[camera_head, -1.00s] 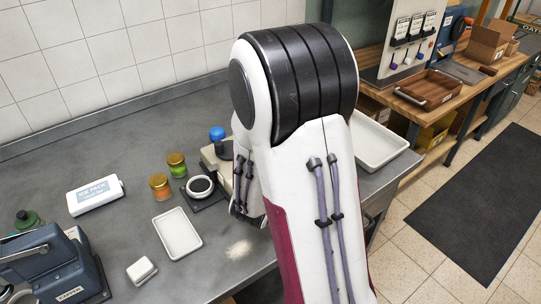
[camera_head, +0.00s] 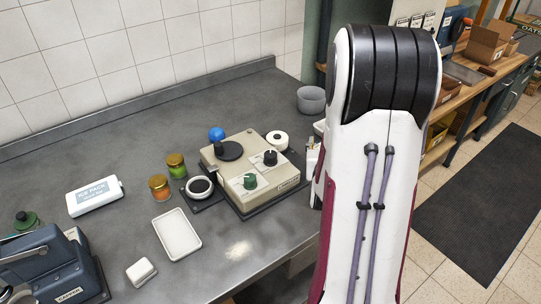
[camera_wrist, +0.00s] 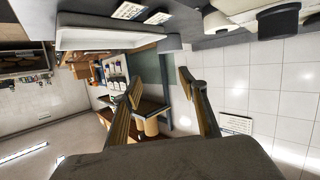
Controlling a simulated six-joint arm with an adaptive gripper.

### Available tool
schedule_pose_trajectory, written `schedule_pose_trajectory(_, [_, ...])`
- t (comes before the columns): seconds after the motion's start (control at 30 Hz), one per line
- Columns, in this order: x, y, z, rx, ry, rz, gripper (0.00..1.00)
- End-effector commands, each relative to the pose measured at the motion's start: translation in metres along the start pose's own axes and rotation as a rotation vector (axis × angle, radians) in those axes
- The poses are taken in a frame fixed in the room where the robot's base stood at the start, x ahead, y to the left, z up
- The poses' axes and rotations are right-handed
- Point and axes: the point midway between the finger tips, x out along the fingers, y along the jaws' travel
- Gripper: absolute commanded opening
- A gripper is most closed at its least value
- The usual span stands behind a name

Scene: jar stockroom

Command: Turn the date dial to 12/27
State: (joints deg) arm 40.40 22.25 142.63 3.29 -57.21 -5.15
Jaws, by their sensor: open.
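A beige machine (camera_head: 224,178) stands on the grey counter. On its top are a green knob (camera_head: 250,181) at the front and a black knob (camera_head: 270,157) to its right. Which knob is the date dial, and its setting, are too small to read. A black disc (camera_head: 229,151) and a blue ball (camera_head: 217,134) are at its back left. My gripper (camera_wrist: 160,86) is open in the wrist view, with nothing between its two fingers. In the head view the gripper is mostly hidden behind my arm, right of the machine.
A white roll (camera_head: 277,138) sits at the machine's back right, with a grey bowl (camera_head: 311,99) behind. A blue-grey device (camera_head: 50,265) stands front left. The back counter is clear.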

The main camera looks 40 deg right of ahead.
Motion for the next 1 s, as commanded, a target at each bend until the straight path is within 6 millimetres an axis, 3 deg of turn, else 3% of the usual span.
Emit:
schedule_pose_trajectory(0.23, [0.0, -0.005, 0.0, -0.047, 0.01, -0.118, 0.42])
schedule_pose_trajectory(0.5, [-0.008, -0.024, 0.005, -0.099, 0.008, -0.272, 0.42])
schedule_pose_trajectory(1.0, [-0.046, -0.095, 0.027, -0.198, -0.031, -0.619, 0.42])
